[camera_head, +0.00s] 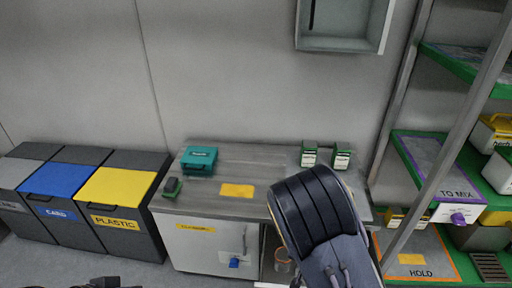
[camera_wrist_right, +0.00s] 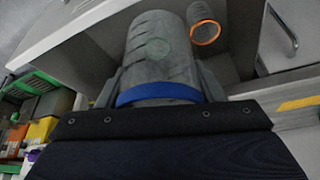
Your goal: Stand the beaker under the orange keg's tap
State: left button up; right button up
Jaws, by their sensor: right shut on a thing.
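In the right wrist view my right gripper (camera_wrist_right: 160,90) is shut around a grey see-through beaker (camera_wrist_right: 158,45) with a blue band. The beaker lies between the two fingers, in front of an open cabinet compartment. In the head view my right arm hides this gripper and beaker. A second beaker with an orange band (camera_wrist_right: 205,32) is inside the compartment; it also shows in the head view (camera_head: 283,262). A dark part at the head view's bottom left may be my left gripper (camera_head: 105,283).
The counter (camera_head: 250,160) carries a teal case (camera_head: 199,159), a green-black item (camera_head: 172,188) and two small boxes. Sorting bins (camera_head: 115,195) stand left.

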jog(key=w+d+n+y+b, duration=0.2)
jog(key=w+d+n+b, duration=0.25)
jog(key=w+b, duration=0.3)
jog(key=s+f+p+v, duration=0.1)
jog(key=s+p+v, duration=0.1)
jog(key=p+v, duration=1.5)
jog(key=shift+s+a+r, duration=0.15)
jog(key=shift+s+a, duration=0.15)
jog(key=shift+s, duration=0.15)
jog(key=shift+n+t, duration=0.25)
jog(key=shift+t, duration=0.05)
